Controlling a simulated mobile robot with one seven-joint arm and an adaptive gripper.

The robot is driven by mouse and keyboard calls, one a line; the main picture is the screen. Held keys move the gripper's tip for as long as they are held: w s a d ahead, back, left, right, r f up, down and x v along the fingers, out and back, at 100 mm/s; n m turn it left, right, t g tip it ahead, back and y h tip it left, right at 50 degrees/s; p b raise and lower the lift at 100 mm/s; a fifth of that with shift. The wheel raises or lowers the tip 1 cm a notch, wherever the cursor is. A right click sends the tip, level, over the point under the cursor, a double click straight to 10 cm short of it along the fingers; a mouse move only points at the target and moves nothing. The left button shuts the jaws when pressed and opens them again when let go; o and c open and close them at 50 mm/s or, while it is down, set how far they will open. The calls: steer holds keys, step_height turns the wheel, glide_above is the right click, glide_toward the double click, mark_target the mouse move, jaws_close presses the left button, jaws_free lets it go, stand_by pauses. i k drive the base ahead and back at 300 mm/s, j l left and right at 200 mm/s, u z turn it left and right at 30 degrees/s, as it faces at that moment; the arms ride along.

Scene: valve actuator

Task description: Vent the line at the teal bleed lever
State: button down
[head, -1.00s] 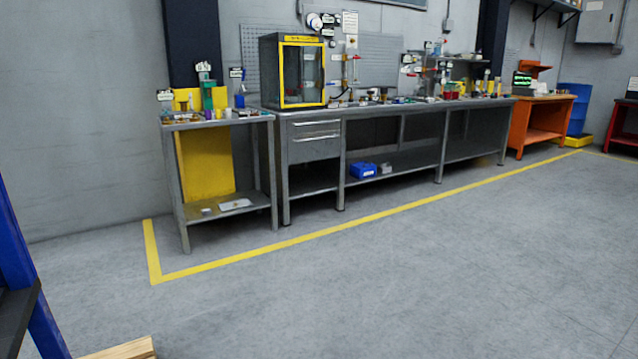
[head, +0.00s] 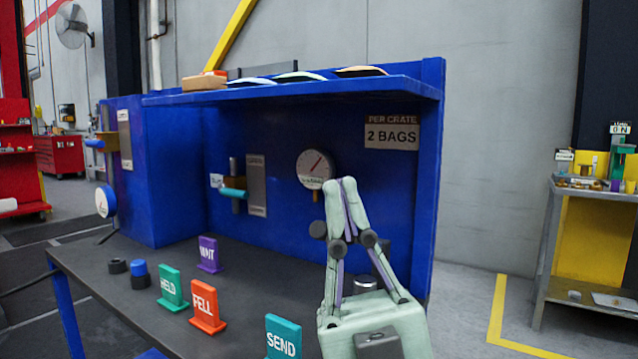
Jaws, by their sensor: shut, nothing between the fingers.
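A teal lever (head: 233,193) lies horizontal on a small brass-coloured valve on the blue back panel, in the middle of the head view. A small white tag (head: 216,181), too small to read surely, is beside it, and a grey label plate (head: 257,185) is to its right. A round white gauge (head: 315,168) with a red needle is further right. My gripper (head: 342,183) is upright in front of the bench, right of the lever and apart from it in the picture. Its fingertips are together and empty, overlapping the gauge's lower right edge.
A blue shelf (head: 300,92) overhangs the panel. Another valve with a blue lever (head: 95,143) is at the left side.

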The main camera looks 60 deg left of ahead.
mark_target(231, 192)
steer(key=l+u, duration=0.2)
steer(key=u, duration=1.15)
steer(key=i+j+u, duration=0.1)
steer(key=u, duration=0.9)
steer(key=j+z, duration=0.1)
steer(key=i+j, duration=0.05)
steer(key=j, duration=0.05)
